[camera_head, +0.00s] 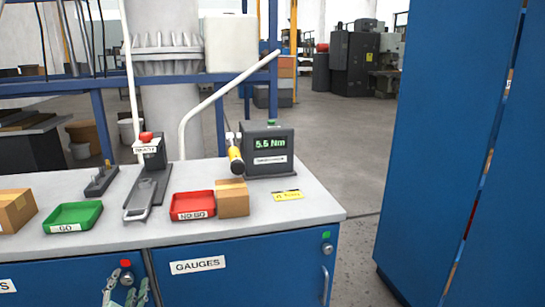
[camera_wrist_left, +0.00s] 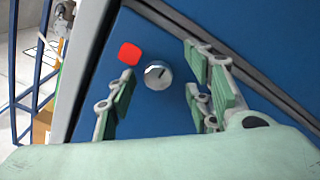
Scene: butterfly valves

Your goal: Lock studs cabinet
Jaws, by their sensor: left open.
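The studs cabinet (camera_head: 80,274) is the left blue door under the bench, and only the end of its label, "S", shows at the left edge. Near its right edge are a red marker (camera_head: 125,264) and a round grey lock knob (camera_head: 127,279). In the left wrist view the red square marker (camera_wrist_left: 130,53) is up and left of the knob (camera_wrist_left: 158,75), whose dark slot looks tilted. My left gripper (camera_head: 125,288) is open, its green-padded fingers on either side of the knob and apart from it. My right gripper is not in view.
The gauges cabinet (camera_head: 240,265), with a green marker (camera_head: 326,235) and a handle (camera_head: 325,284), is to the right. The bench top (camera_head: 125,243) carries trays, boxes, a press and a torque meter (camera_head: 267,150). A tall blue cabinet (camera_head: 440,120) stands at far right beyond free floor.

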